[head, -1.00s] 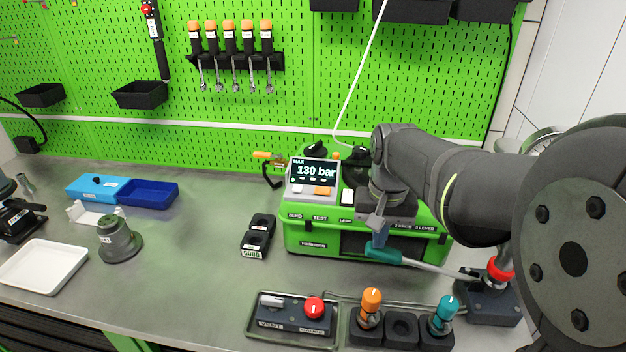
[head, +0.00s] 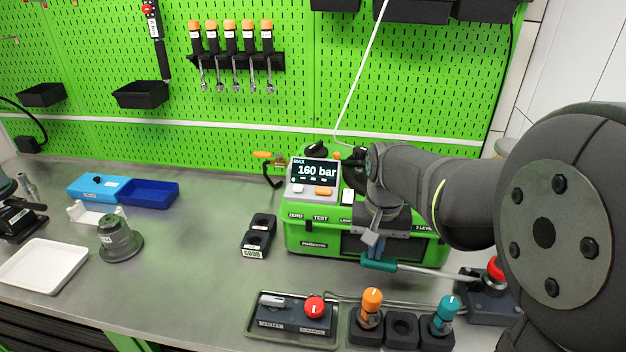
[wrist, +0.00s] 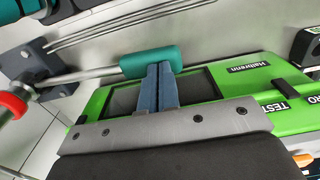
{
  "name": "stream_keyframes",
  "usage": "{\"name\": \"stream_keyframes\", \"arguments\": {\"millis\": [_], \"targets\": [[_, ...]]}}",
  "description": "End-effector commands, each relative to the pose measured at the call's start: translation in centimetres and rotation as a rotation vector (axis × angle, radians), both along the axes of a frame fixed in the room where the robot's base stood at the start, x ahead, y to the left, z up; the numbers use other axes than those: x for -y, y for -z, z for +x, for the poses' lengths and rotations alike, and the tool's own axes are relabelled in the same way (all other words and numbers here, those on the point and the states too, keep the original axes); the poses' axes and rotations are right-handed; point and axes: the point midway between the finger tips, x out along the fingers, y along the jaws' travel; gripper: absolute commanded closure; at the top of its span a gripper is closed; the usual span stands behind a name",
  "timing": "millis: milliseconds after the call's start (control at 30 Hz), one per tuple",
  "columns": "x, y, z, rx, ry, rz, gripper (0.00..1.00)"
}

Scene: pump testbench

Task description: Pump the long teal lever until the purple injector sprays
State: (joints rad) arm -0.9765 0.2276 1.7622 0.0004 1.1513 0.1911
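The long lever has a teal grip (head: 378,263) and a pale metal rod that runs right to a dark pump block with a red part (head: 496,268). In the wrist view the teal grip (wrist: 151,60) lies across my fingertips. My gripper (head: 369,250) is over the grip in the head view. Its two blue-grey fingers (wrist: 165,75) are side by side and shut, with their tips against the grip, not around it. The green tester (head: 320,241) shows 160 bar on its display (head: 314,171). I see no purple injector and no spray.
Orange-topped (head: 371,302) and teal-topped (head: 446,310) injectors stand in black holders at the front, with an empty holder (head: 402,329) between them. A tray (head: 250,327) with a red knob (head: 314,307) is to their left.

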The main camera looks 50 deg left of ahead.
Motion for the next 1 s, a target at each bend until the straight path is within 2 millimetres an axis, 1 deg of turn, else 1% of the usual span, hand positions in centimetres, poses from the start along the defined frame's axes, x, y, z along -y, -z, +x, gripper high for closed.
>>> {"name": "stream_keyframes", "arguments": {"millis": [167,367,800,1000], "targets": [[0.0,1.1,-0.1,-0.001,0.0,-0.004,1.0],[0.0,0.9,-0.1,0.0,0.0,-0.001,1.0],[0.3,-3.0,0.3,0.001,0.0,0.001,1.0],[0.4,-3.5,0.3,-0.001,0.0,-0.001,1.0]]}}
